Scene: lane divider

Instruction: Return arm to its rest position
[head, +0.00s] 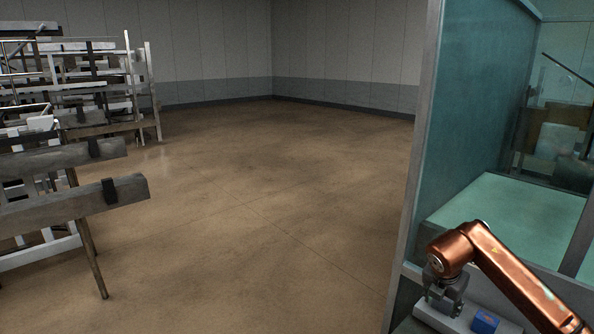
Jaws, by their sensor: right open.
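My right arm, copper-coloured, comes in from the lower right of the head view. Its gripper (442,298) points down at the lower right, in front of the glass-walled booth. The gripper is open; whether anything lies between its fingers is hard to see. A small blue box (485,321) is just to the right of the gripper, near a pale grey block or surface (450,322) at the bottom edge. My left gripper is not in view.
A teal glass booth (470,110) with a metal post (420,150) stands close on the right, with a pale green surface (510,215) inside. Stacked barriers or trestles (75,200) stand on the left. The brown floor (250,210) between is clear up to the grey walls.

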